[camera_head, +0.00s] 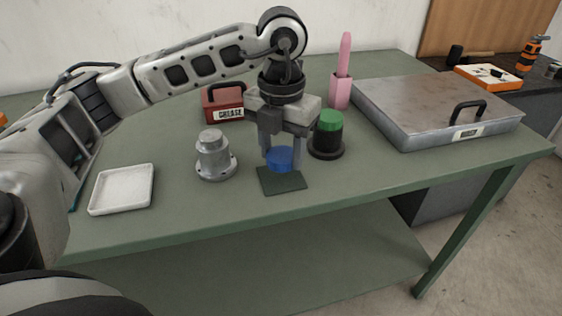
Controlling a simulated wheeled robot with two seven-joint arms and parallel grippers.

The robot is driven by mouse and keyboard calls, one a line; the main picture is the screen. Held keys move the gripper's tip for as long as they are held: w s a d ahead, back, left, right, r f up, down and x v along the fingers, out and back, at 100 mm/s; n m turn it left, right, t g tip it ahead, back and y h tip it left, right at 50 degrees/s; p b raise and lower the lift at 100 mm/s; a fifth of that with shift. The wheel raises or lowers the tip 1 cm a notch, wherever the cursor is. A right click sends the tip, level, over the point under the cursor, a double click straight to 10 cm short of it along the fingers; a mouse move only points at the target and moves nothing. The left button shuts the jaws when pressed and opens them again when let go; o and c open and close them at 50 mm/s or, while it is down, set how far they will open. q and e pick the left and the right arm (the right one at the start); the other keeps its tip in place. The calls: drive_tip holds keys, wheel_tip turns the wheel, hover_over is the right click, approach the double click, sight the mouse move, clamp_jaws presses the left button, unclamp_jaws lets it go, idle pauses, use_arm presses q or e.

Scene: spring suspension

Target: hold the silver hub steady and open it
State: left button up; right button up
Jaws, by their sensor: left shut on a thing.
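The silver hub (215,157) stands upright on the green table, left of my left gripper, with its narrower silver top in place and a flanged base. My left gripper (281,160) points straight down and is shut on a blue round part (280,158), just above or on a small dark green mat (285,181). I cannot tell whether the blue part touches the mat. The gripper is apart from the silver hub. My right gripper is not in view.
A black hub with a green top (329,135) stands close right of the gripper. A red grease box (222,103) and pink holder (341,90) are behind. A large metal case (430,100) fills the right side. A white tray (122,189) lies left. The table (180,222) is clear in front.

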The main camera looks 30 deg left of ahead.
sight(281, 152)
use_arm(q)
drive_tip(key=f, duration=0.3)
drive_tip(key=shift+w+a+f, duration=0.2)
drive_tip(key=shift+f, duration=0.1)
drive_tip(key=shift+f, duration=0.1)
drive_tip(key=shift+f, duration=0.15)
drive_tip(key=o, duration=1.1)
drive_tip(key=shift+r, duration=0.3)
wheel_tip(281, 152, up, 12)
drive_tip(key=shift+p, duration=0.4)
